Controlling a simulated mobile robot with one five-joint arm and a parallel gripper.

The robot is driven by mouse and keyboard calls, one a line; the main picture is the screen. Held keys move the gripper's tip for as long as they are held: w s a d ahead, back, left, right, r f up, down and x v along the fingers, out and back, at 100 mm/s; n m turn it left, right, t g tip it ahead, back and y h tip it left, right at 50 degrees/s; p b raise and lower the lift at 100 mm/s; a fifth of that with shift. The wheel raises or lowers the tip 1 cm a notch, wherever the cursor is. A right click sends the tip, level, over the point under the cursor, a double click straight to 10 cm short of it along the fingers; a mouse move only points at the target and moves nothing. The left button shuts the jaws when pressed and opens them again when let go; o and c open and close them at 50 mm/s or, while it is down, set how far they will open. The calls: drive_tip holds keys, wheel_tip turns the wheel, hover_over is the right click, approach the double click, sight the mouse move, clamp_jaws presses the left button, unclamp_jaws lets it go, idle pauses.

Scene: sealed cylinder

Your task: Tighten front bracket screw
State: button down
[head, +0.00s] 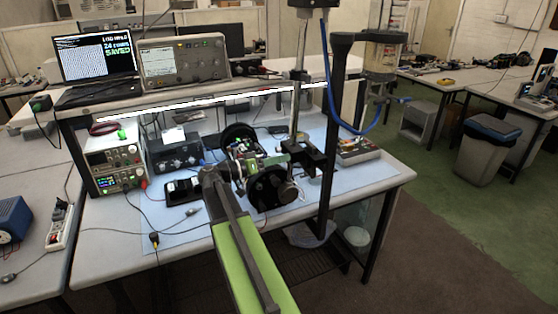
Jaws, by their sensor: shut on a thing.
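My green arm comes up from the bottom of the head view and bends over the bench. My gripper (308,158) appears to be the dark blocky part right of the bend, beside a black upright post (334,130). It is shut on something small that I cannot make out. A clear-walled cylinder (384,57) with metal end caps is at the upper right, with a blue hose (338,100) looping below it. A steel rod (298,95) runs down toward my gripper; whether they touch is unclear. I cannot pick out the front bracket screw.
Two dark wheels, one nearer (268,190), and electronics crowd the blue bench mat (215,232). Power supplies (117,168) stand at left; a laptop (97,57) and oscilloscope (184,62) sit on the shelf above. Floor (440,245) is open at right, before a grey bin (487,150).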

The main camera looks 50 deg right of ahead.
drive_tip(key=shift+w+a, duration=0.1)
drive_tip(key=c, duration=1.2)
unclamp_jaws()
drive_tip(key=shift+w+f, duration=0.1)
drive_tip(key=shift+w, duration=0.05)
drive_tip(key=shift+c, duration=0.2)
drive_tip(key=v, duration=1.7)
drive_tip(key=shift+a, duration=0.25)
